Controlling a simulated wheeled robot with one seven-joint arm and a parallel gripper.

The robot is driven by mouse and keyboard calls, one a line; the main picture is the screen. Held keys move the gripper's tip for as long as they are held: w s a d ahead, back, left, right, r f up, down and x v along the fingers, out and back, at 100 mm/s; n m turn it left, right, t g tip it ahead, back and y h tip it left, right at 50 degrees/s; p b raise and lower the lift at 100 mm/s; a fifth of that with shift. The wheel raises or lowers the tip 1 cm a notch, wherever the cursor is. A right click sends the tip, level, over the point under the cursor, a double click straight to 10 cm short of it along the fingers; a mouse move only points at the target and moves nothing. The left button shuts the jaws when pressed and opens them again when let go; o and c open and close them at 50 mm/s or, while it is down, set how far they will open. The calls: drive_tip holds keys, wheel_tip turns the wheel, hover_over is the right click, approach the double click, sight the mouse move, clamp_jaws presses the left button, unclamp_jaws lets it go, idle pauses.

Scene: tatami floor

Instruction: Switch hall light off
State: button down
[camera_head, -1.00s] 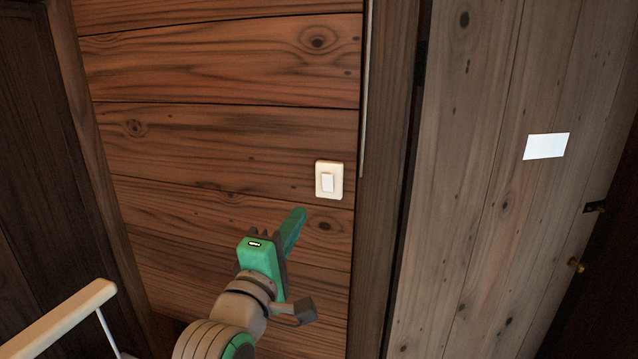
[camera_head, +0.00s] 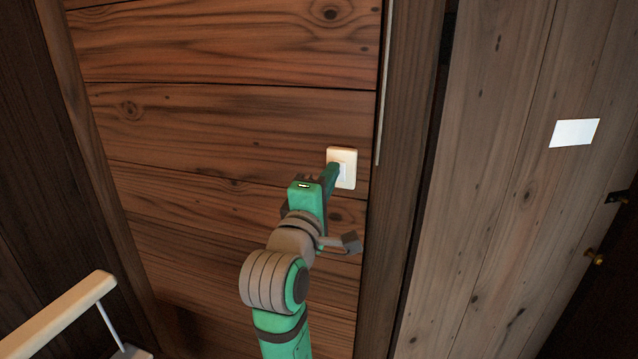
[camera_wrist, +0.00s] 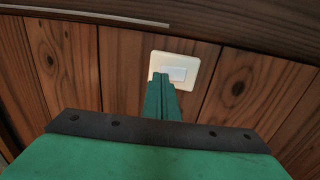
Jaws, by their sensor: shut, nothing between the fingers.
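The hall light switch is a cream plate (camera_head: 347,158) with a white rocker, set in the wooden plank wall. It also shows in the wrist view, with its plate (camera_wrist: 197,60) and white rocker (camera_wrist: 177,74) upright ahead of the fingers. My gripper (camera_head: 333,173) is green and shut, with nothing held. Its fingertips overlap the lower left part of the switch in the head view. In the wrist view the fingertips (camera_wrist: 160,80) reach the plate's edge beside the rocker. I cannot tell whether they touch it. Part of the rocker is hidden behind the fingers in the head view.
A wooden door (camera_head: 490,200) with a blank white card (camera_head: 574,133) and brass knob stands to the right, past a dark post (camera_head: 400,150). A pale wooden rail (camera_head: 60,315) is at the lower left. The wall around the switch is bare.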

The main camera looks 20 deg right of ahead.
drive_tip(key=shift+w+d+r, duration=0.1)
drive_tip(key=shift+w+d, duration=0.15)
drive_tip(key=shift+w, duration=0.5)
drive_tip(key=shift+s+a+r, duration=0.1)
drive_tip(key=shift+s+a, duration=0.15)
drive_tip(key=shift+s, duration=0.2)
drive_tip(key=s+a+r, duration=0.1)
drive_tip(key=s+a, duration=0.6)
drive_tip(key=s, duration=0.3)
drive_tip(key=shift+s+a+r, duration=0.15)
drive_tip(key=shift+s+a, duration=0.1)
drive_tip(key=shift+s, duration=0.05)
